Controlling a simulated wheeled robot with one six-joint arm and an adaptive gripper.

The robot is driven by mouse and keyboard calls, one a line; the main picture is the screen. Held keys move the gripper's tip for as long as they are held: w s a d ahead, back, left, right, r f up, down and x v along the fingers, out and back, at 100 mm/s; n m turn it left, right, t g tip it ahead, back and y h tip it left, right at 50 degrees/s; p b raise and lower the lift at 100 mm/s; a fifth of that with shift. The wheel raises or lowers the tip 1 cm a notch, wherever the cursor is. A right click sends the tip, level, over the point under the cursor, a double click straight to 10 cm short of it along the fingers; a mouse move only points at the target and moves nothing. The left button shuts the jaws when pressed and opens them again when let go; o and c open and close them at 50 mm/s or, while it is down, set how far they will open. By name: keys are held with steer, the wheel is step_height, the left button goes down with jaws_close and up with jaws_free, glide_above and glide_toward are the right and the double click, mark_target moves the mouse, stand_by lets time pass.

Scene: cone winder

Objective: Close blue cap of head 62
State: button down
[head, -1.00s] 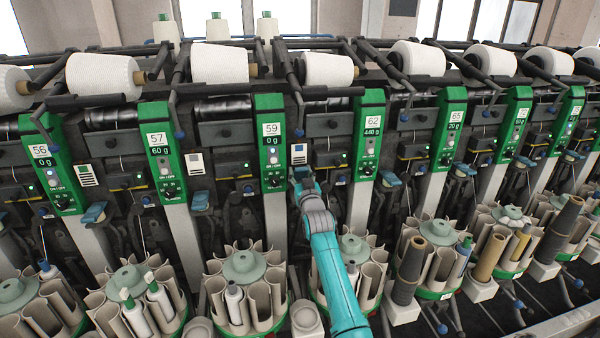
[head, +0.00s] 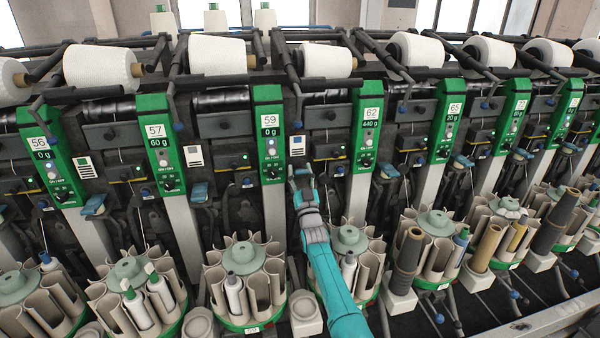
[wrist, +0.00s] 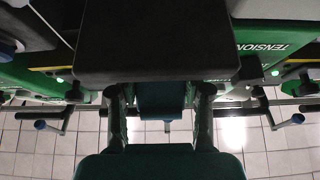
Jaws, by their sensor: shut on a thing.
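Head 62 has a green panel (head: 368,130) reading 440 g, right of the middle in the head view. My gripper (head: 301,180) is at the left side of this head, low beside the panel of head 59. In the wrist view my gripper (wrist: 160,112) has its two dark fingers on either side of a blue piece, the blue cap (wrist: 161,92). The fingers are shut on it. In the head view the gripper and arm mostly hide this cap, so its tilt cannot be told. A dark block (wrist: 158,40) lies just beyond the fingers.
Head 59's panel (head: 269,135) stands close to the left of my gripper. Below is a round bobbin magazine (head: 350,240), partly behind my arm. Other blue caps show at neighbouring heads, such as head 59's cap (head: 198,192). Yarn cones (head: 325,62) sit above.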

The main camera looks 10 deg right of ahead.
stand_by(0.3)
steer(key=c, duration=0.8)
jaws_free()
steer(key=shift+o, duration=0.2)
steer(key=shift+r, duration=0.1)
step_height(320, 180, up, 10)
steer(key=shift+f, duration=0.1)
steer(key=s+f, duration=0.7)
steer(key=f, duration=0.2)
steer(key=shift+s+f, duration=0.35)
steer(key=shift+f, duration=0.05)
stand_by(0.6)
stand_by(0.3)
